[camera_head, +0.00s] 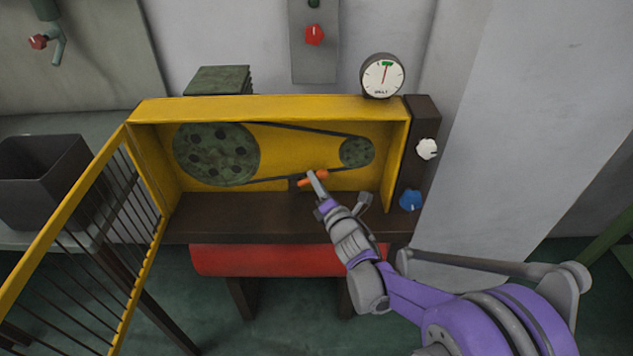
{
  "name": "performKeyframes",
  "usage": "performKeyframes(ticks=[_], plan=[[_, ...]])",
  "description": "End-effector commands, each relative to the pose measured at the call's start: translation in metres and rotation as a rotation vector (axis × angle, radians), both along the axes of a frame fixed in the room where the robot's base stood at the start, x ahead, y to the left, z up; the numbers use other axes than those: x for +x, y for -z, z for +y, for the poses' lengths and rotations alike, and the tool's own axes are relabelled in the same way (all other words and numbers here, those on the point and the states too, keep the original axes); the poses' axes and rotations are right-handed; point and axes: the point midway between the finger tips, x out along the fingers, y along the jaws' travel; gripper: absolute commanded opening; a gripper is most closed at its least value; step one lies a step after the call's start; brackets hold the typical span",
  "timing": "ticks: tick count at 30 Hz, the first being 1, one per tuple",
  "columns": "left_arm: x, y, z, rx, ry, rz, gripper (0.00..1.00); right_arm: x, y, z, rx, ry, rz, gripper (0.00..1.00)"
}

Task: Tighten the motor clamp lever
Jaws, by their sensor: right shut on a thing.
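The motor clamp lever (306,181) is a small orange handle low in the middle of the yellow machine housing (270,108), below the belt. My right gripper (314,179) reaches in from the lower right and is shut on the lever. Its fingers hide part of the lever. Behind it, a belt (300,128) runs between a large green pulley (216,153) and a small green pulley (356,152). A round gauge (382,76) stands on top of the housing at the right. My left gripper is not in view.
A yellow barred guard (84,226) stands swung open at the left. A white knob (427,149) and a blue knob (411,199) sit on the dark right-hand panel. A dark bin (42,180) stands at far left. A red switch (314,35) is on the wall.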

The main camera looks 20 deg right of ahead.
Motion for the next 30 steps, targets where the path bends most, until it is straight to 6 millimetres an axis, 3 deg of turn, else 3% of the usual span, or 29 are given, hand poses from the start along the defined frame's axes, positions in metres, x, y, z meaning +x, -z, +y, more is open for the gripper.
performKeyframes(ticks=[8, 18, 30], plan=[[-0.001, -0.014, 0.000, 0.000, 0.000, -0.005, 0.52, 0.000, -0.008, 0.004, -0.088, -0.001, 0.025, 0.00], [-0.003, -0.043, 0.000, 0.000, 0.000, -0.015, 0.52, 0.004, -0.024, 0.016, -0.358, -0.002, 0.101, 0.00], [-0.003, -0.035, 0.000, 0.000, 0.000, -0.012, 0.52, 0.007, -0.026, 0.026, -0.558, -0.001, 0.161, 0.00]])
